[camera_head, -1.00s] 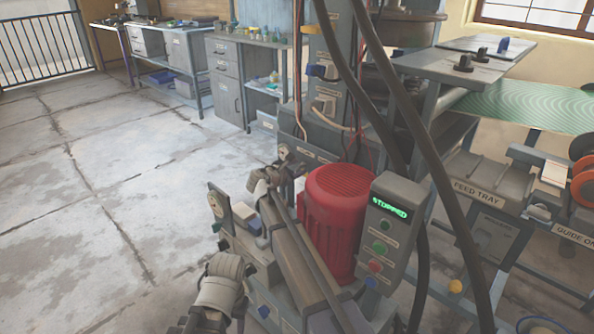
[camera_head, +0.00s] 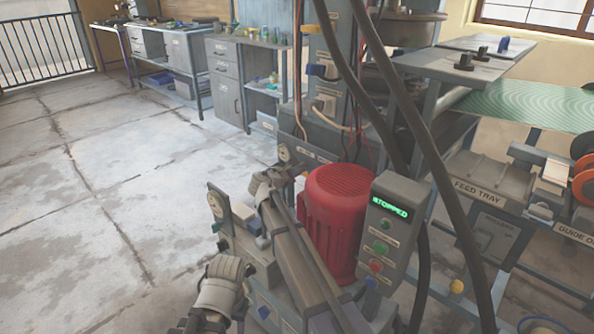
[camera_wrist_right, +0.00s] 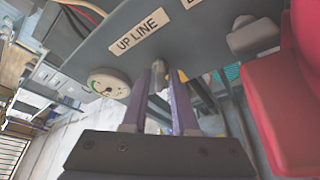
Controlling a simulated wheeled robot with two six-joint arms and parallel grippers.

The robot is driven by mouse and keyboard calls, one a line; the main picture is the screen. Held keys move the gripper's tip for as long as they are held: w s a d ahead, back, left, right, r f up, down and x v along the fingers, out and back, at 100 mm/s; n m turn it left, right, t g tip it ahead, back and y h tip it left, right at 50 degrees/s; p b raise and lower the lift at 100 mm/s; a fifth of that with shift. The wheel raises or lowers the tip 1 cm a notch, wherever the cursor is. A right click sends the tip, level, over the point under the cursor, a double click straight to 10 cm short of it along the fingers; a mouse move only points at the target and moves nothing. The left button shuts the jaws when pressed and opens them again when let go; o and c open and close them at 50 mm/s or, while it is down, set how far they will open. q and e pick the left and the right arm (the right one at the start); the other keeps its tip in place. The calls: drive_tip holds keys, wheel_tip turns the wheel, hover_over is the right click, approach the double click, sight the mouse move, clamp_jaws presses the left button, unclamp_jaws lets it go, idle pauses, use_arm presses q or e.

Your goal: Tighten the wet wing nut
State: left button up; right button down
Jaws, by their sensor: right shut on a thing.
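In the head view my right gripper (camera_head: 287,172) is beyond the end of my right arm, at the press's plumbing beside the red motor (camera_head: 333,215); its fingers are largely hidden there. In the right wrist view its two purple fingers (camera_wrist_right: 157,105) are close together around a small grey part (camera_wrist_right: 158,72), which appears to be the wing nut. This part stands at the lower edge of a grey panel labelled UP LINE (camera_wrist_right: 138,37). I cannot see whether it is wet. Part of my left arm shows at lower left in the head view, but its fingers do not.
A round gauge (camera_wrist_right: 108,83) sits left of the fingers. A control box (camera_head: 392,228) with a green STOPPED display stands right of the motor. Dark hoses (camera_head: 408,110) hang in front of the machine. The concrete floor (camera_head: 110,200) at left is clear.

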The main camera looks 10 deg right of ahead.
drive_tip(key=shift+s+f+m+t+b, duration=0.1)
drive_tip(key=shift+f+m+t+b, duration=0.1)
drive_tip(key=shift+m+t+b, duration=0.3)
drive_tip(key=shift+r+m, duration=0.1)
drive_tip(key=shift+m, duration=0.4)
drive_tip(key=c, duration=0.9)
unclamp_jaws()
drive_tip(key=p+v, duration=0.1)
drive_tip(key=v, duration=0.6)
drive_tip(key=shift+s+a+p, duration=0.15)
drive_tip(key=shift+s+p, duration=0.15)
drive_tip(key=shift+s, duration=0.05)
